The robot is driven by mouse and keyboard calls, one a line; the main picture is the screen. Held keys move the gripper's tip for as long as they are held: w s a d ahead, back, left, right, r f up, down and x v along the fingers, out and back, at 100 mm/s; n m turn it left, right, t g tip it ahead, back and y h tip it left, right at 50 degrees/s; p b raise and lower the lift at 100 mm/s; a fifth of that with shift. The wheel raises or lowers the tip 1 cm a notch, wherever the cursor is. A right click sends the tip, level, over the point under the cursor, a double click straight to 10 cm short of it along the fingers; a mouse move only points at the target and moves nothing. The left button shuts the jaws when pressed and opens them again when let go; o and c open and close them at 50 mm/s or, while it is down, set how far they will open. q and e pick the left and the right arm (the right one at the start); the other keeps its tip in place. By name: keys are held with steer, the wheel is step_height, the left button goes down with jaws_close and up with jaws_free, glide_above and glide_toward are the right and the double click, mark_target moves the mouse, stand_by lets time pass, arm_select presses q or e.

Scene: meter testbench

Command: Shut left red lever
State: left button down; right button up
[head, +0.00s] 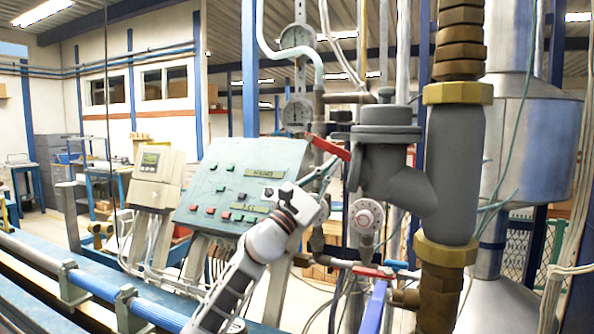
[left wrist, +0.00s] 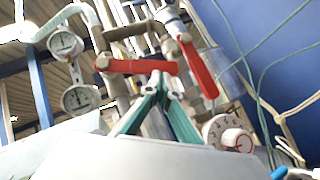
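In the head view a red lever (head: 330,148) slopes down to the right beside the grey pipe fitting. My left gripper (head: 328,170) is just below it, reaching up past the green panel; any contact is unclear. In the left wrist view, a red lever (left wrist: 138,66) lies nearly level on the left, and another red lever (left wrist: 198,66) slopes steeply down to the right. The green finger tips of my left gripper (left wrist: 162,82) are together just below the level lever, with nothing seen between them. My right gripper is not in view.
The green button panel (head: 240,185) and a meter box (head: 157,178) stand left of the pipes. A large grey valve body (head: 392,165) is to the right. Dial gauges (head: 297,112) hang behind. A red handle (head: 375,272) and a blue handle (head: 395,265) sit lower down.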

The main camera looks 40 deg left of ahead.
arm_select(q)
steer(key=shift+d, duration=0.15)
stand_by(0.3)
steer(key=shift+f, duration=0.1)
steer(key=v, duration=1.1)
steer(key=shift+s+f, duration=0.15)
steer(key=shift+s, duration=0.25)
